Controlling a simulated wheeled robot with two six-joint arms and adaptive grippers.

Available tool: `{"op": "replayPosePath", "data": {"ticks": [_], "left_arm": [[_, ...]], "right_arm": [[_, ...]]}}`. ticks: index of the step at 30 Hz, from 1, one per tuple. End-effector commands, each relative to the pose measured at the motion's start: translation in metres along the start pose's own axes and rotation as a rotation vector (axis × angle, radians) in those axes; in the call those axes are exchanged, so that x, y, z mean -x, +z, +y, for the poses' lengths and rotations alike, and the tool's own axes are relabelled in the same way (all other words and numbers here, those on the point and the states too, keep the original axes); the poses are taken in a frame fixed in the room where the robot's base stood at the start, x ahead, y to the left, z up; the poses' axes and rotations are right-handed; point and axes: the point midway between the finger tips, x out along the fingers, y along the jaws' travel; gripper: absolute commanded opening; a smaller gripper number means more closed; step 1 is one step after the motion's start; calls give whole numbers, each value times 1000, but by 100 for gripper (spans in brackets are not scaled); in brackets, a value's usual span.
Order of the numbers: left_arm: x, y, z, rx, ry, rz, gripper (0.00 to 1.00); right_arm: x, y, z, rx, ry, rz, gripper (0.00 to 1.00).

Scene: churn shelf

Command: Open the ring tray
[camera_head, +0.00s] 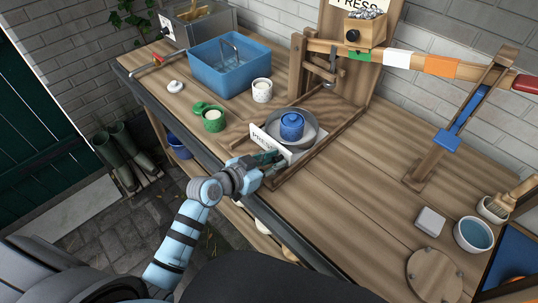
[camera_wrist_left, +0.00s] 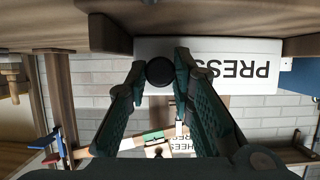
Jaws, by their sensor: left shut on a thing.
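The white front plate marked PRESS (camera_head: 262,140) stands at the near end of the wooden press base; it is upside down in the left wrist view (camera_wrist_left: 225,66). Behind it, a grey round dish (camera_head: 307,136) holds a blue lidded pot (camera_head: 292,126). A dark round knob (camera_wrist_left: 160,71) sits on the plate in the left wrist view. My left gripper (camera_head: 272,160) is at the plate's near face, its two fingers (camera_wrist_left: 160,66) on either side of the knob, shut on it. The knob is hidden behind the gripper in the head view. My right gripper is not in view.
Left of the press are a green pot (camera_head: 213,121), a white pot (camera_head: 262,91) and a blue basin (camera_head: 229,68).

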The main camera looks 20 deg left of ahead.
Motion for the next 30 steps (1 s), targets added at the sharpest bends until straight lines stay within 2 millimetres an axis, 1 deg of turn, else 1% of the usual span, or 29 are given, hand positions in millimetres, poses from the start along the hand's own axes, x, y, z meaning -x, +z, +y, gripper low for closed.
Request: {"op": "replayPosePath", "data": {"ticks": [10, 11, 12, 14, 22, 24, 26, 29, 30], "left_arm": [[1, 0, 0, 1, 1, 1, 0], [1, 0, 0, 1, 1, 1, 26], [1, 0, 0, 1, 0, 1, 33], [1, 0, 0, 1, 0, 1, 42], [2, 0, 0, 1, -1, 0, 42], [5, 1, 0, 1, -1, 0, 42], [13, 1, -1, 0, -2, -1, 42], [35, 2, -1, -3, -2, -2, 42], [46, 2, 0, -4, -1, -3, 42]], "right_arm": [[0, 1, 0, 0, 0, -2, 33], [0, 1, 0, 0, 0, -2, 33], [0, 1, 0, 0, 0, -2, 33], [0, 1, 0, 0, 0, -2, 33], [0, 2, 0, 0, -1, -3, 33], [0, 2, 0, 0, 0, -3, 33], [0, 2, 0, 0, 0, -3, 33], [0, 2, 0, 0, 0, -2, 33], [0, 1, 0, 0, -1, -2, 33]]}}
